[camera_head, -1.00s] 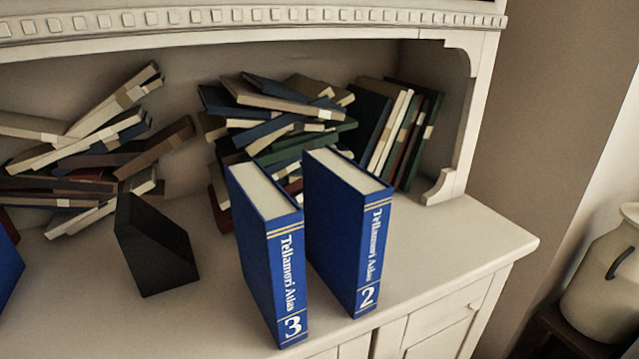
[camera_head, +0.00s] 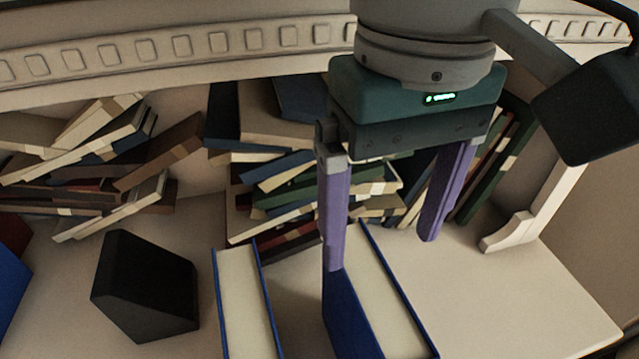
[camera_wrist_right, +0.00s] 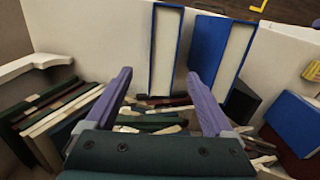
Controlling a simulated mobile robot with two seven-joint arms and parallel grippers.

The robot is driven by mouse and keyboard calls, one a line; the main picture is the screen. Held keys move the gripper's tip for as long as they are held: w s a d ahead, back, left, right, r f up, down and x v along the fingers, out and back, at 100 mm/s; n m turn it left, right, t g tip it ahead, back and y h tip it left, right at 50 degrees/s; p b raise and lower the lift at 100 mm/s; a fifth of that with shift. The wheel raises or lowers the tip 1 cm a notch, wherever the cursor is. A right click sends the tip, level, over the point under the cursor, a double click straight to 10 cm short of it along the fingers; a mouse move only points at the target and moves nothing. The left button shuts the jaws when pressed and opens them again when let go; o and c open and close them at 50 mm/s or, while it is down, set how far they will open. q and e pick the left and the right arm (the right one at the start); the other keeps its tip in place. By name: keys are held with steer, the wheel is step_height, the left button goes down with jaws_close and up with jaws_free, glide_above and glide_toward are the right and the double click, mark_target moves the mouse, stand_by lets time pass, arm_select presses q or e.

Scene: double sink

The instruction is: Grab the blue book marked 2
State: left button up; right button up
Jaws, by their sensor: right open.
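The blue book marked 2 (camera_head: 384,300) stands upright on the shelf top. Its pale page edges show from above, and its numbered spine is out of view. My right gripper (camera_head: 382,253) is open and empty, pointing down over the back part of this book, with one finger on each side of its line in the picture. In the right wrist view, the book (camera_wrist_right: 166,50) shows between and beyond the two fingertips (camera_wrist_right: 158,76). Contact cannot be told. My left gripper is not in view.
The blue book earlier marked 3 (camera_head: 245,300) stands close on the left, with a narrow gap. A black bookend (camera_head: 147,287) stands farther left. Piled books (camera_head: 290,190) fill the back. The shelf top (camera_head: 500,300) is clear on the right.

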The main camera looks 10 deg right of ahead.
mark_target(373, 283)
steer(key=f, duration=0.8)
steer(key=shift+s+a+b, duration=0.15)
steer(key=shift+s+b, duration=0.15)
steer(key=shift+s, duration=0.05)
jaws_close()
steer(key=shift+r, duration=0.1)
stand_by(0.4)
